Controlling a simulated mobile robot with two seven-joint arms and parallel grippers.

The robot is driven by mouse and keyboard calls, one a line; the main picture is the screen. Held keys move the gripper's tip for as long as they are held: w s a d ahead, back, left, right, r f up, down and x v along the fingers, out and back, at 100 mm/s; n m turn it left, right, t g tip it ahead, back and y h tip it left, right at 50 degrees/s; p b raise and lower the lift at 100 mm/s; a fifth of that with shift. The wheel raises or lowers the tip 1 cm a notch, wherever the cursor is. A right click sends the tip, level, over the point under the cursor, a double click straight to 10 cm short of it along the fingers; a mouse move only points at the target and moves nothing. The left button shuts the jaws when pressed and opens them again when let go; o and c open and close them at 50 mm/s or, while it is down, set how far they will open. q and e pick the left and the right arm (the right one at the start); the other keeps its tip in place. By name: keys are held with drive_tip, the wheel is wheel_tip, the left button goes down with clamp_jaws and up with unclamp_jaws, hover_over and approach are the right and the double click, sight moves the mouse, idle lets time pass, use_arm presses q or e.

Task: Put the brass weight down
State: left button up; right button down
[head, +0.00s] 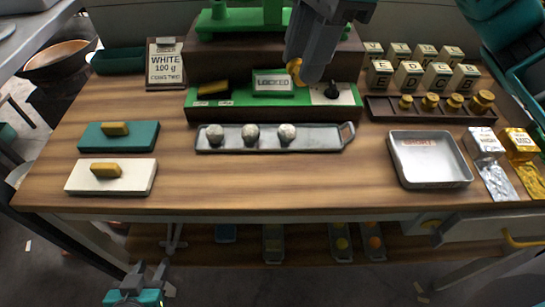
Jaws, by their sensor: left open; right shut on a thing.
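My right gripper (304,76) comes in from the top and is shut on a brass weight (293,68). It holds the weight in front of the green scale (240,20), near the "LOCKED" sign (272,85); the fingers hide part of the weight. I cannot tell whether the weight touches anything below it. More brass weights (430,102) stand in a dark rack (385,110) at the right. My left gripper (149,273) is open and empty, low in front of the table (290,190).
A grey tray (330,145) holds several pale balls. An empty metal tray (428,182), foil-covered blocks (485,143) and lettered blocks (410,73) are at the right. Teal (140,142) and white (85,180) boards with yellow bars lie left. The table's front middle is clear.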

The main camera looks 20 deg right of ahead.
drive_tip(key=d+x, duration=0.1)
drive_tip(key=x, duration=0.5)
drive_tip(key=d+x, duration=0.1)
drive_tip(key=x, duration=0.6)
drive_tip(key=d+f+x, duration=0.1)
drive_tip(key=d+x, duration=0.1)
drive_tip(key=x, duration=0.4)
drive_tip(key=shift+f+b, duration=0.15)
drive_tip(key=shift+b, duration=0.2)
drive_tip(key=shift+f, duration=0.1)
drive_tip(key=c, duration=0.9)
unclamp_jaws()
drive_tip(key=shift+o, duration=0.2)
